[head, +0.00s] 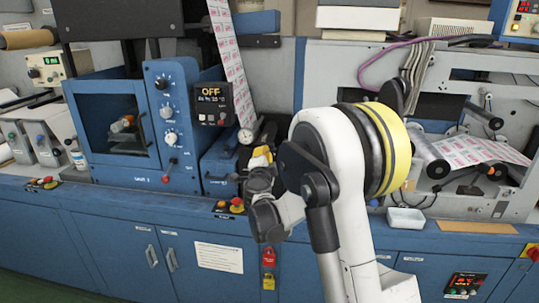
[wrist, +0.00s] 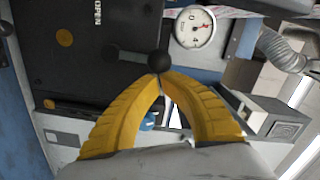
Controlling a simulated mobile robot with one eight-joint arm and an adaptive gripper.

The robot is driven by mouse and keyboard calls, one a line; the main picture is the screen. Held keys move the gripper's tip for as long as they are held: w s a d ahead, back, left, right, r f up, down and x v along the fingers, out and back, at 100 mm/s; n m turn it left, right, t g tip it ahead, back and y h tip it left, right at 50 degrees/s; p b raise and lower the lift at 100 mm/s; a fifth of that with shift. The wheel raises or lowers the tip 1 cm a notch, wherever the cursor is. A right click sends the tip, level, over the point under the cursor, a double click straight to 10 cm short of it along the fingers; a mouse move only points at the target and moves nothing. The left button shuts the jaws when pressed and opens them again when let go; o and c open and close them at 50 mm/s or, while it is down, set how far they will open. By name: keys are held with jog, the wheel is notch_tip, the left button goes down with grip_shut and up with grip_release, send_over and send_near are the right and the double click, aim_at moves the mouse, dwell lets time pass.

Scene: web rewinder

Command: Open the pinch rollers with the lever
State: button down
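The lever shows in the wrist view as a black ball knob (wrist: 159,62) on a thin grey rod (wrist: 128,56) running left across a dark plate (wrist: 75,45) marked OPEN. My gripper (wrist: 161,77) has its two yellow fingers drawn together, tips almost meeting at the knob's lower edge. The tips appear to touch the knob, but it does not sit visibly between them. In the head view my gripper (head: 262,154) is beside the blue unit, and the lever cannot be made out there. The pinch rollers cannot be clearly identified.
A round gauge (wrist: 195,27) sits right of the knob, close to the fingers. A blue control unit (head: 177,120) with an OFF display (head: 212,104) stands left of my arm. A printed web (head: 231,60) runs down behind.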

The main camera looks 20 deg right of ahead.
jog(key=a+n, duration=0.1)
jog(key=w+a+n, duration=0.1)
jog(key=n, duration=0.1)
jog(key=shift+w+a+r, duration=0.2)
jog(key=shift+w, duration=0.1)
jog(key=shift+w+a, duration=0.2)
dwell(0.6)
dwell(0.4)
